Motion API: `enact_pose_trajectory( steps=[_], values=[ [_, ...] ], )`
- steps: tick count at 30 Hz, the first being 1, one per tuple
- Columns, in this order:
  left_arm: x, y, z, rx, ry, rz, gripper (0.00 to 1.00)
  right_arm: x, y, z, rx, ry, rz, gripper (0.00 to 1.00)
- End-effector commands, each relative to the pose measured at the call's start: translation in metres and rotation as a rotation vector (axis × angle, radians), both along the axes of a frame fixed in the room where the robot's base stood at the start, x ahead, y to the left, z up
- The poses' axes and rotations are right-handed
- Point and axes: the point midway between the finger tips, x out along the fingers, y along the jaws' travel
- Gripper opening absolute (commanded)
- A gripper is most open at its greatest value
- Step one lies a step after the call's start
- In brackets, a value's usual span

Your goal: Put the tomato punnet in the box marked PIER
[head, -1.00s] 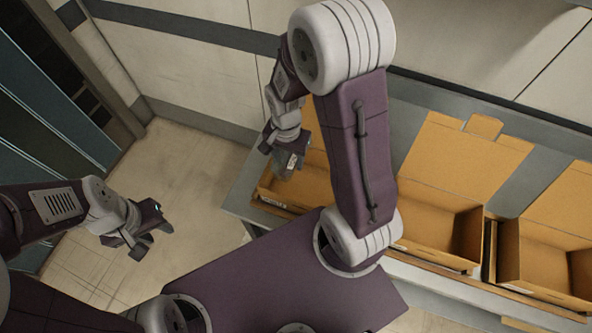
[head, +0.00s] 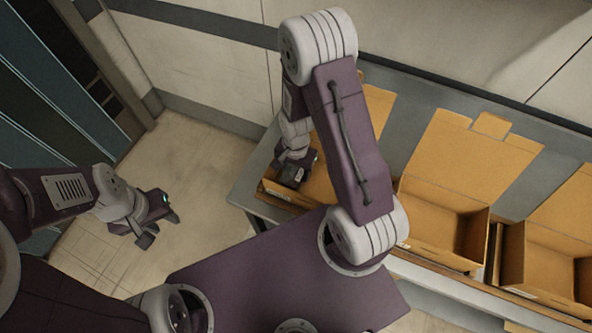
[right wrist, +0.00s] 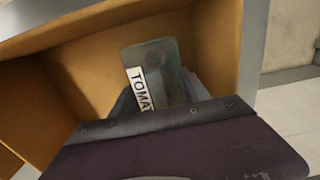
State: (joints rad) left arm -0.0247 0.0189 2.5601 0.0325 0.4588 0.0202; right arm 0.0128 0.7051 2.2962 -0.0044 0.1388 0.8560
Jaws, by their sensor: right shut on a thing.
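The tomato punnet (right wrist: 155,58) is a dark, clear-looking pack with a white label reading "TOMAT", the rest hidden. My right gripper (right wrist: 162,95) is shut on it, and both are over or inside the leftmost cardboard box (right wrist: 218,45). In the head view my right gripper (head: 293,178) is at that leftmost box (head: 283,200), which my arm partly covers. I cannot tell whether the punnet touches the box floor. No PIER marking is readable on any box. My left gripper (head: 160,229) is open and empty over the floor, away from the boxes.
A middle open box (head: 430,250) and a right open box (head: 540,285), both apparently empty, stand along the grey bench (head: 405,130) with lids folded back. A wall runs behind the bench. The floor (head: 195,165) at left is clear.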

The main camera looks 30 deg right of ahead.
Motion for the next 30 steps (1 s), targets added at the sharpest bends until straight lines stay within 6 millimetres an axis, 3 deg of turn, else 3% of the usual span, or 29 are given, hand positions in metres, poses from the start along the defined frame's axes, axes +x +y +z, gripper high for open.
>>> enact_pose_trajectory(
  steps=[5, 6, 8, 20, 30],
  values=[
    [0.0, 0.0, -0.003, 0.0, 0.0, 0.0, 0.36, 0.0, 0.0, -0.004, 0.0, 0.0, 0.0, 0.14],
    [0.0, 0.0, -0.002, 0.0, 0.0, 0.0, 0.36, 0.0, 0.0, -0.003, 0.0, 0.0, 0.0, 0.62],
    [0.0, 0.0, -0.002, 0.0, 0.0, 0.0, 0.36, 0.0, 0.0, -0.002, 0.0, 0.0, 0.0, 0.76],
    [0.0, 0.0, 0.001, 0.0, 0.0, 0.0, 0.36, 0.001, 0.0, 0.005, 0.001, -0.002, 0.0, 0.76],
    [0.0, 0.0, 0.003, 0.0, 0.0, 0.0, 0.36, 0.001, 0.0, 0.069, 0.0, -0.006, 0.0, 0.76]
  ],
)
